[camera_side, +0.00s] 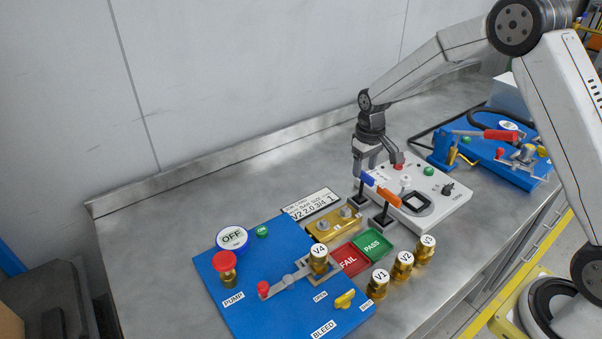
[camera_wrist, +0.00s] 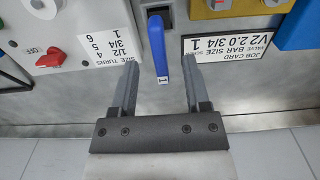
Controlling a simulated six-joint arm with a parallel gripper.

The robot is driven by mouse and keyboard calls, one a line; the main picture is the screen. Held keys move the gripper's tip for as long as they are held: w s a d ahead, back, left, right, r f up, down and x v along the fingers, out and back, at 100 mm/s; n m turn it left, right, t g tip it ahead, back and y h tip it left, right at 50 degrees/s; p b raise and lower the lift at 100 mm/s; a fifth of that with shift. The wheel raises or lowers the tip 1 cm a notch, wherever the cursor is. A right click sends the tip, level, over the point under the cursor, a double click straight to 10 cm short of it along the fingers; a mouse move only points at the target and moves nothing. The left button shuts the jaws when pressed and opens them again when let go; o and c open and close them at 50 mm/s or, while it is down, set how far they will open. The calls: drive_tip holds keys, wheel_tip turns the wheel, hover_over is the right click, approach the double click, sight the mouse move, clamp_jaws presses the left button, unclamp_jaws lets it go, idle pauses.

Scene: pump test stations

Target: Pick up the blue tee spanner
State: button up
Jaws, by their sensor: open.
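The blue tee spanner (camera_wrist: 157,42) shows in the wrist view as a blue bar with a small label reading 1 at its near end. My gripper (camera_side: 378,166) is open just above the blue bar, fingers pointing down. In the wrist view my gripper's fingers (camera_wrist: 160,65) lie on either side of the bar, with gaps on both sides. I cannot tell how deep the bar sits between them.
The white control box (camera_side: 448,208) stands close behind. Beside the spanner are the job card (camera_side: 312,204), a brass block (camera_side: 333,222) and the red FAIL (camera_side: 349,259) and green PASS (camera_side: 373,245) pads. A blue pump board (camera_side: 270,300) lies at front left. The bench at left is clear.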

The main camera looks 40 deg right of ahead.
sight(364, 172)
drive_tip(key=shift+f, duration=2.1)
clamp_jaws()
